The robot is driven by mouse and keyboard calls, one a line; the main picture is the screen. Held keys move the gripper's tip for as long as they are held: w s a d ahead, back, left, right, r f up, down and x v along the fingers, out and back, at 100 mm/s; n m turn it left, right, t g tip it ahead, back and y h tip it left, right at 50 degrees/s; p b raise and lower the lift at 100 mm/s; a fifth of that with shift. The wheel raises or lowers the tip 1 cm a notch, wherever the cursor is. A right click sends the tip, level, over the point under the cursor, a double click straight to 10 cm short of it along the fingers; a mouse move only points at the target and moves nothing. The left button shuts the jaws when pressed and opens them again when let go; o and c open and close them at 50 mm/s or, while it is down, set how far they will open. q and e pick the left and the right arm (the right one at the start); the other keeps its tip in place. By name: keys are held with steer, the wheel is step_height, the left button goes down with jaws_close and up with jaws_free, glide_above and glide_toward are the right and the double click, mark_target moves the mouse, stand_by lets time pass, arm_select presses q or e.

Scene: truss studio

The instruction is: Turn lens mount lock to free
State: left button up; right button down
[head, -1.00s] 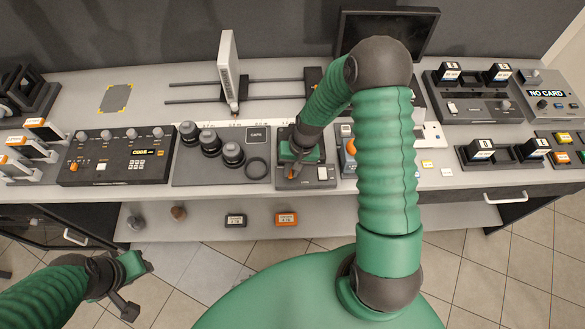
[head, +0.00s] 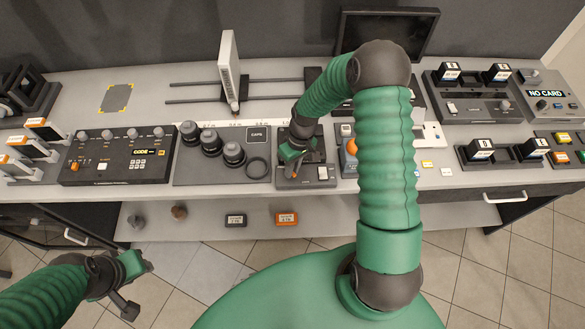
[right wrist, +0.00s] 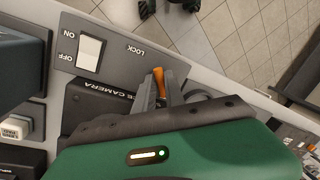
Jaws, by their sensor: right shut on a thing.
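The lock lever is orange; its tip (right wrist: 159,76) shows between my fingers in the right wrist view, by the printed word LOCK. My right gripper (right wrist: 168,92) is shut on this lever. The rest of the lever is hidden by the fingers and gripper body. In the head view my right gripper (head: 291,168) is low over the grey camera plate (head: 322,183) at the bench's front edge. The plate's white ON/OFF switch (right wrist: 89,53) is beside the lever. My left gripper (head: 127,285) hangs empty in front of the bench; its jaw opening is unclear.
Several dark lenses (head: 211,143) and a black ring (head: 257,167) stand left of the plate. A control box (head: 115,170) is farther left. An orange knob (head: 352,147) is close on the right, partly behind my arm. A lower shelf (head: 330,215) runs below.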

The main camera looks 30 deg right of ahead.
steer(key=n, duration=0.4)
steer(key=shift+w+r+n+g, duration=0.1)
steer(key=shift+w+n+g, duration=0.2)
steer(key=shift+w+g, duration=0.1)
steer(key=n+h+p, duration=0.1)
steer(key=n, duration=0.4)
steer(key=shift+a+n+g, duration=0.1)
steer(key=shift+n+g, duration=0.3)
steer(key=c, duration=1.6)
jaws_free()
steer(key=shift+o, duration=0.8)
steer(key=shift+w+f, duration=0.1)
steer(key=shift+f, duration=0.1)
steer(key=shift+r, duration=0.25)
steer(key=w+d+r+b, duration=0.1)
steer(key=w+r+b, duration=0.1)
steer(key=r, duration=1.4)
steer(key=shift+w+d+b, duration=0.25)
steer(key=shift+w+b, duration=0.1)
steer(key=shift+w, duration=0.15)
